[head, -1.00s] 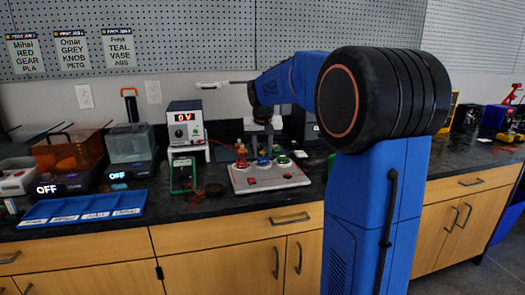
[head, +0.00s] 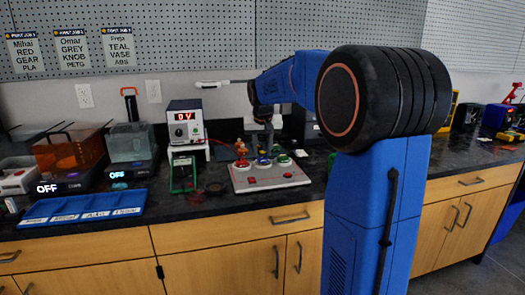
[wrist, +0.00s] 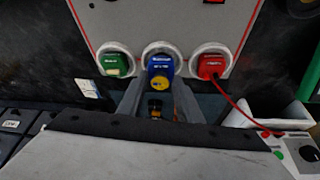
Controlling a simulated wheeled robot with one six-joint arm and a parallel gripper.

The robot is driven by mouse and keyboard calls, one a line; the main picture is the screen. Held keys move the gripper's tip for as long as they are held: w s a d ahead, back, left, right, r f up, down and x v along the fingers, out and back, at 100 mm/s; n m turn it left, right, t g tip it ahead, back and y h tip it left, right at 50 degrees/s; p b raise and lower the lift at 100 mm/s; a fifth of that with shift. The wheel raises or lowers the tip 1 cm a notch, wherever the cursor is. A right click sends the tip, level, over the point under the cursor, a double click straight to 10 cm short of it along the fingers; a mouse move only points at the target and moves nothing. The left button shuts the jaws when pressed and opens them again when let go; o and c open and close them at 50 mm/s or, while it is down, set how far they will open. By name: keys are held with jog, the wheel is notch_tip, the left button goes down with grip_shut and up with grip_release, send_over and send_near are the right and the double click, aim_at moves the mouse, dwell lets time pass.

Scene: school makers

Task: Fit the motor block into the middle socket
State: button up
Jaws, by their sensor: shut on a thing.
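My gripper (wrist: 158,96) is shut on the blue motor block (wrist: 160,66), with one finger on each side of it. The block has a round yellow part on its near side. It stands at the white ring of the middle socket (wrist: 148,50) on the light grey board (wrist: 170,20). I cannot tell whether it is fully down in the socket. In the head view, the block (head: 263,160) is between the red and green blocks, below my gripper (head: 263,148), which is small there.
A green block (wrist: 113,63) sits in the left socket and a red block (wrist: 210,66) with a red lead in the right one, both close to my fingers. A power supply (head: 186,124), a green meter (head: 183,174) and a blue tray (head: 84,207) stand left of the board.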

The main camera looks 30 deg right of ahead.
jog(key=shift+f, duration=0.6)
jog(key=o, duration=0.8)
jog(key=shift+c, duration=0.2)
jog(key=shift+r, duration=0.15)
jog(key=v, duration=1)
jog(key=shift+s+r, duration=0.15)
jog(key=shift+r, duration=0.2)
jog(key=shift+a, duration=0.1)
